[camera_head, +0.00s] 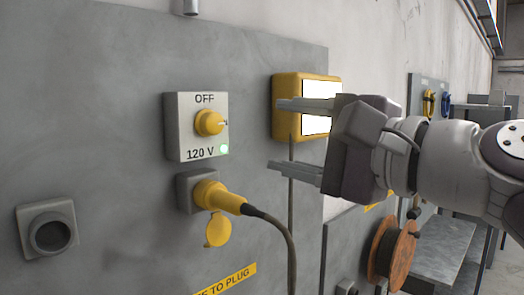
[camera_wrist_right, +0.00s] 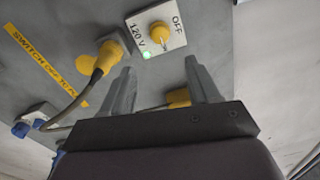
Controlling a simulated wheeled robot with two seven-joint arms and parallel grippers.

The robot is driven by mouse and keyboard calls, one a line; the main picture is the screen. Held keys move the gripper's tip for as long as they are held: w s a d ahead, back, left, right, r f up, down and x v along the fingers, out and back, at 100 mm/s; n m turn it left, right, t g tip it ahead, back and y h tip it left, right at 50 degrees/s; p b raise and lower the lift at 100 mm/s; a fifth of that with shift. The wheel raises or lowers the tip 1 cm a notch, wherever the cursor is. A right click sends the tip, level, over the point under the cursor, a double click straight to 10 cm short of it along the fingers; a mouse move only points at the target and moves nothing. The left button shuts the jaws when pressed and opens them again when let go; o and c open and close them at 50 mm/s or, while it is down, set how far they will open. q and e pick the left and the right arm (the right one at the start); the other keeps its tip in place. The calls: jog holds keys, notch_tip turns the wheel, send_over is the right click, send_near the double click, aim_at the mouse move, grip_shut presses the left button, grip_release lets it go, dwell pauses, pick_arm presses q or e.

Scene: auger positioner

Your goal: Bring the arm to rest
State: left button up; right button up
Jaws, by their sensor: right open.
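My right gripper (camera_head: 288,135) is open and empty, in front of the grey wall panel (camera_head: 100,110) and pointing left. Its two fingers also show apart in the right wrist view (camera_wrist_right: 160,85). The arm comes in from the right edge of the head view. To the left of the fingertips is a white switch box (camera_head: 182,129) marked OFF and 120 V, with a yellow knob (camera_head: 209,123) and a lit green lamp (camera_head: 225,149). Below it a yellow plug (camera_head: 218,196) sits in a grey socket (camera_head: 190,190). My left gripper is not in view.
A yellow box with a white face (camera_head: 316,105) is on the panel behind my right gripper. A dark cable (camera_head: 284,235) hangs from the plug. An empty round socket (camera_head: 47,229) is at lower left. A cable reel (camera_head: 391,255) and a metal bench (camera_head: 440,245) stand at right.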

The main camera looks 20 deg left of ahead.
jog(key=shift+d, duration=0.1)
jog(key=w+d+f+n+h, duration=0.2)
jog(key=w+d+f+h, duration=0.1)
jog(key=f, duration=0.7)
jog(key=w+d+f+n+h, duration=0.15)
jog(key=w+f+h, duration=0.25)
jog(key=f, duration=0.6)
jog(key=w+d+f+n+h, duration=0.1)
jog(key=w+d+f+h, duration=0.2)
jog(key=f, duration=0.7)
jog(key=s+d+f+n+g+h, duration=0.1)
jog(key=s+d+f+h, duration=0.1)
jog(key=d+f, duration=0.45)
jog(key=s+d+f+n+g+h, duration=0.15)
jog(key=d+f, duration=0.25)
jog(key=f, duration=0.5)
jog(key=s+d+f+g+h, duration=0.3)
jog(key=s+d+f, duration=0.7)
jog(key=d+f, duration=0.1)
jog(key=shift+s+d+f+b, duration=0.3)
jog(key=shift+d+f+b, duration=0.1)
jog(key=shift+f, duration=0.3)
